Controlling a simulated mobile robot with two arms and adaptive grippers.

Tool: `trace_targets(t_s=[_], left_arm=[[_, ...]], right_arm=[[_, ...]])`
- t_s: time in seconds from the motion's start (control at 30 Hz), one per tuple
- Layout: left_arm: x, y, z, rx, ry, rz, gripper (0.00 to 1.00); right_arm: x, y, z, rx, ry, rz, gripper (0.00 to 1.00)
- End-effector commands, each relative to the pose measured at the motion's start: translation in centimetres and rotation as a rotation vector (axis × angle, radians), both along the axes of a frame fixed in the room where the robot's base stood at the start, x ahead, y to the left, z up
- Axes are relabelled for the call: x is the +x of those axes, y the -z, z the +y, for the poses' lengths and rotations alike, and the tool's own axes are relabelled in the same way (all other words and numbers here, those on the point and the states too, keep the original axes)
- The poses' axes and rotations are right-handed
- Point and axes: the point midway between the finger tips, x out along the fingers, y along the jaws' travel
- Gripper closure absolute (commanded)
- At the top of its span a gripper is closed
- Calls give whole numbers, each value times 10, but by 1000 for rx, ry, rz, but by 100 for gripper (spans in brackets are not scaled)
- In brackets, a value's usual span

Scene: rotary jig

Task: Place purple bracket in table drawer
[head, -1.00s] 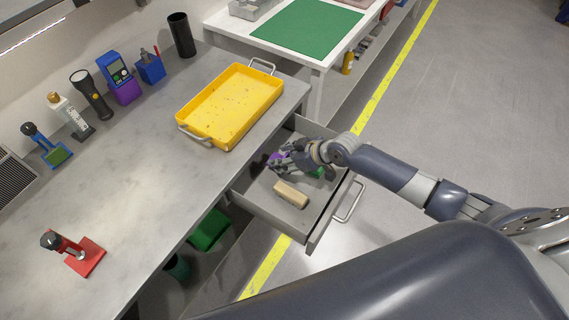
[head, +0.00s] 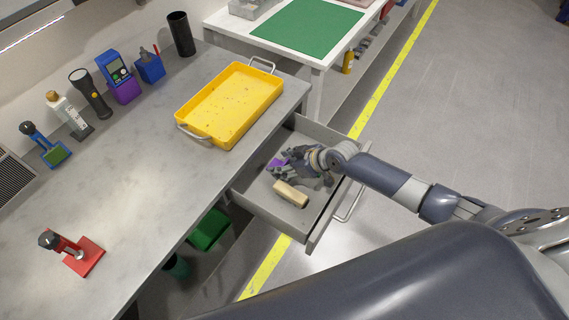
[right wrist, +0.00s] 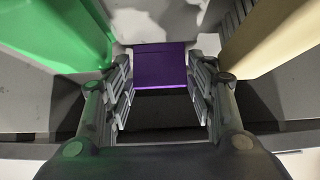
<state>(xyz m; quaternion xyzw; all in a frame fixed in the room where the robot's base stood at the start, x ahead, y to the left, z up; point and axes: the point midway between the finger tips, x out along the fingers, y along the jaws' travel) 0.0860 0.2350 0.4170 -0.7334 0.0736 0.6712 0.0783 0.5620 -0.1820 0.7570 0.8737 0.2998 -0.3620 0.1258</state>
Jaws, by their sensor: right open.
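The table drawer (head: 252,207) is pulled open below the worktop. The purple bracket (head: 275,163) lies in it, mostly hidden by my right gripper (head: 287,164) in the head view. In the right wrist view, the purple bracket (right wrist: 160,66) shows between the far ends of the open fingers of the right gripper (right wrist: 160,84). I cannot tell whether the fingers touch it. My left gripper is not in view.
A tan block (head: 291,194) lies in the drawer; in the right wrist view it is right of the fingers, with a green object (right wrist: 60,35) close on the left. A yellow tray (head: 228,105) stands on the worktop. The drawer has a front handle (head: 349,205).

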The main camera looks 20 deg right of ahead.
Motion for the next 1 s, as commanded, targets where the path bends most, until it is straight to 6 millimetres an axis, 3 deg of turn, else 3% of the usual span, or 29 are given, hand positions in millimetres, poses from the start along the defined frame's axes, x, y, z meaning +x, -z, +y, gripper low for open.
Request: trace_targets(t_s=[0.27, 0.7, 1.0], left_arm=[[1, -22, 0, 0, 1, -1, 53], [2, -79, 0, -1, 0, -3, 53], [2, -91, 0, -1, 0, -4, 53]], right_arm=[[-10, -20, -8, -1, 0, 1, 49], [-53, -74, -41, -2, -1, 2, 49], [-67, -89, -51, 0, 0, 0, 49]])
